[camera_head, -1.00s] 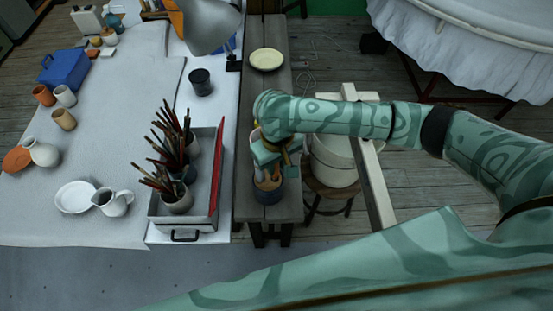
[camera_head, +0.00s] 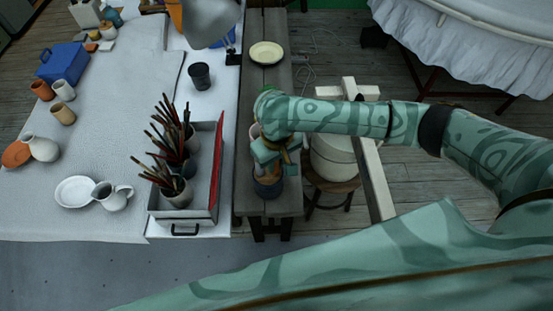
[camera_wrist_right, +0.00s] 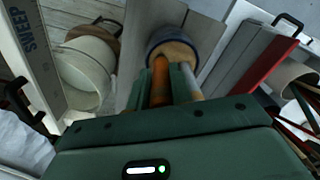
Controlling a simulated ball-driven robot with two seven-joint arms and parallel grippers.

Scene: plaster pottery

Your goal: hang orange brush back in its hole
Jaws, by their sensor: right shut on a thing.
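My right gripper (camera_head: 272,155) is above the dark blue pot (camera_head: 268,190) on the grey bench. In the right wrist view the gripper (camera_wrist_right: 170,88) is shut on the orange brush (camera_wrist_right: 160,78), whose orange part shows between the fingers. The brush points toward the tan top of the dark blue pot (camera_wrist_right: 205,42). The fingers and brush cover part of that top, so the hole is hidden and I cannot tell whether the brush tip touches it. My left gripper is not in view.
The pot stands on a narrow bench (camera_head: 268,90) with a pale yellow plate (camera_head: 266,54). To its left, a tray (camera_head: 217,165) holds jars of brushes. To its right, a white bucket (camera_head: 333,160) sits on a stool beside a pale wooden beam (camera_head: 375,185).

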